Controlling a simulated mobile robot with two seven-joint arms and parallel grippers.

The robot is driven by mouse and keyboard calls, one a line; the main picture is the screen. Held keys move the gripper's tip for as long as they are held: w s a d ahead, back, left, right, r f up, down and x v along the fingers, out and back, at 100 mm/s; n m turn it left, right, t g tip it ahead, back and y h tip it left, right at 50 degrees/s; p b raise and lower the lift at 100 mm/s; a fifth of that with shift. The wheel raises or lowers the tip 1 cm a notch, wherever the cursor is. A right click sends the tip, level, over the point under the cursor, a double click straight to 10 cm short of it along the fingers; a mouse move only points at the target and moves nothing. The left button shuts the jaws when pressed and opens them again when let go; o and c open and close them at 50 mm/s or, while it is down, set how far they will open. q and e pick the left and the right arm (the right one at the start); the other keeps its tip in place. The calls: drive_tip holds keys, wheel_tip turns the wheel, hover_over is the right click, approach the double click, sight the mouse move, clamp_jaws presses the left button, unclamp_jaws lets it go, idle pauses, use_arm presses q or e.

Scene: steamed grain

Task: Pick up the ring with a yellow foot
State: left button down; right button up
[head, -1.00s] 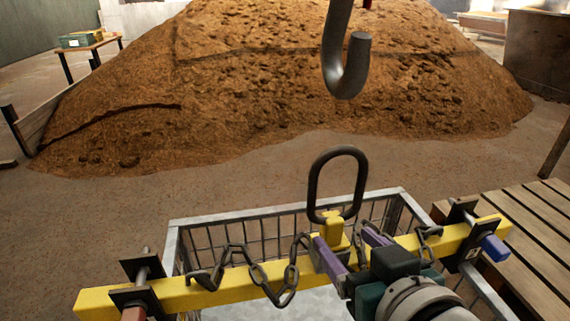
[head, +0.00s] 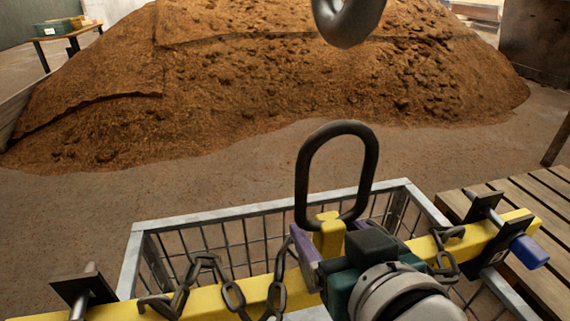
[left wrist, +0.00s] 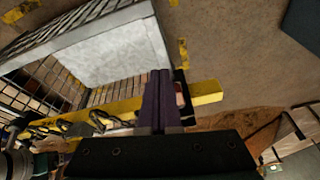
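The ring (head: 298,180) is a dark upright oval link. Its yellow foot (head: 329,240) stands at the middle of the yellow beam in the head view. My right gripper (head: 322,232) is at the foot, with one purple finger close along its left side. The other finger is mostly hidden behind the gripper body, so its closing is unclear. My left gripper (left wrist: 161,75) shows in the left wrist view with its purple fingers together and nothing visible between them. It is near one end of the yellow beam, clear of the ring.
The yellow beam (head: 200,300) carries dark chains (head: 232,294) and lies across a wire-mesh crate (head: 260,212). A big dark hook (head: 347,22) hangs above and behind the ring. A slatted wooden platform (head: 545,215) is at right; a brown grain heap (head: 270,90) lies beyond open floor.

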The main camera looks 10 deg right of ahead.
drive_tip(key=shift+s+f, duration=0.1)
drive_tip(key=shift+s, duration=0.15)
drive_tip(key=shift+c, duration=0.8)
drive_tip(key=shift+w+d, duration=0.1)
drive_tip(key=shift+w, duration=0.2)
drive_tip(key=c, duration=0.4)
clamp_jaws()
drive_tip(key=shift+r, duration=0.25)
